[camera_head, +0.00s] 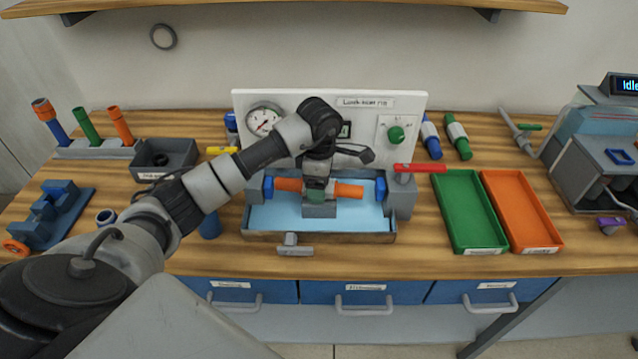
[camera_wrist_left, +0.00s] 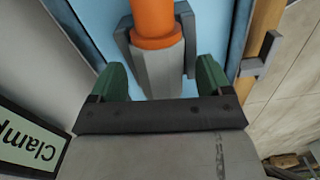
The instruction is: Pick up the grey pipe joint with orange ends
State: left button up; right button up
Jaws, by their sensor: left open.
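The grey pipe joint with orange ends (camera_head: 349,191) lies level across a grey support in the blue-floored tray of the leak-test rig. Blue clamp pieces (camera_head: 268,188) stand at both its ends. My left gripper (camera_head: 317,190) points down over its middle and hides most of the grey body. In the left wrist view the grey body (camera_wrist_left: 158,72) and one orange end (camera_wrist_left: 154,18) show. The green fingers of my left gripper (camera_wrist_left: 160,78) are open, one on each side of the grey body, with gaps visible. My right gripper is in neither view.
The rig's white panel (camera_head: 365,122) with a gauge stands close behind. A red handle (camera_head: 420,168) sticks out at the right. A green tray (camera_head: 469,212) and an orange tray (camera_head: 522,210) lie empty to the right. Pipes in a holder (camera_head: 95,150) stand at the left.

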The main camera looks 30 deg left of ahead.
pick_arm(q)
jog(key=shift+f, duration=0.4)
jog(key=shift+c, duration=0.3)
jog(key=c, duration=1)
